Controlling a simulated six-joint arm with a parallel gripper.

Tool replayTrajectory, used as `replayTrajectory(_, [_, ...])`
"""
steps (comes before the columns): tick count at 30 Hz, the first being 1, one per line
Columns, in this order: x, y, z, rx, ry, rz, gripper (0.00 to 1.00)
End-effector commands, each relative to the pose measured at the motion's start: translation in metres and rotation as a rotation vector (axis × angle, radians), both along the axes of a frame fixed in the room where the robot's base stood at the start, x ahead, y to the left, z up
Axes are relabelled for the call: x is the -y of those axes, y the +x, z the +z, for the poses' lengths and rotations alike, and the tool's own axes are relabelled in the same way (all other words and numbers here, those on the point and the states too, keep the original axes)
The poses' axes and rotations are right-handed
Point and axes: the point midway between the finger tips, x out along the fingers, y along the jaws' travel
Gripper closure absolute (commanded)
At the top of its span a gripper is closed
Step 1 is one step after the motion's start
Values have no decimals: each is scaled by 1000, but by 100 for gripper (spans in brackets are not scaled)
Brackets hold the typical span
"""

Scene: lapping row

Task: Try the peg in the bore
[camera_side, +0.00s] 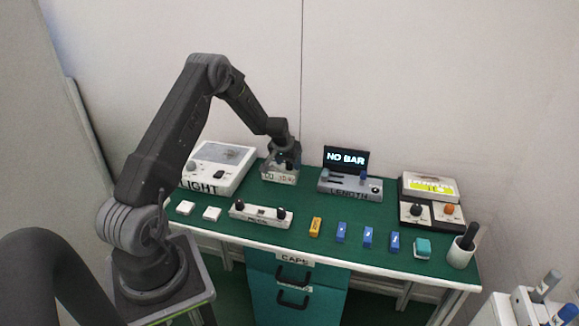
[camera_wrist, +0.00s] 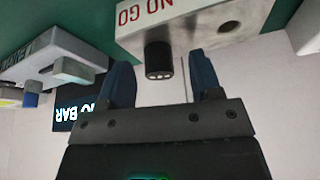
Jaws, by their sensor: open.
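A pale block (camera_wrist: 190,22) lettered NO GO in red is at the top of the wrist view. It has a dark round bore (camera_wrist: 230,27) in its face. A short black peg (camera_wrist: 158,60) with small pale marks on its end sticks out from the block. My gripper (camera_wrist: 161,68) is open, with its two blue-grey fingers apart and the peg's end showing between them; I cannot tell if either touches it. In the side view my gripper (camera_side: 284,163) is low over the same block (camera_side: 279,175), and the peg cannot be made out there.
The LIGHT box (camera_side: 218,166) is left of the block; the LENGTH gauge (camera_side: 350,185) with its NO BAR screen (camera_side: 346,158) is right. A white holder with black knobs (camera_side: 260,214) and several small coloured blocks (camera_side: 341,232) line the front. A cup (camera_side: 460,252) stands far right.

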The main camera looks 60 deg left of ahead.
Motion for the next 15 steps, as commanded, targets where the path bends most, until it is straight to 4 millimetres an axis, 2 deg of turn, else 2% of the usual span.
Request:
replayTrajectory(8, [-1, 2, -4, 1, 1, 0, 41])
replayTrajectory(15, [-1, 2, -4, 1, 1, 0, 62])
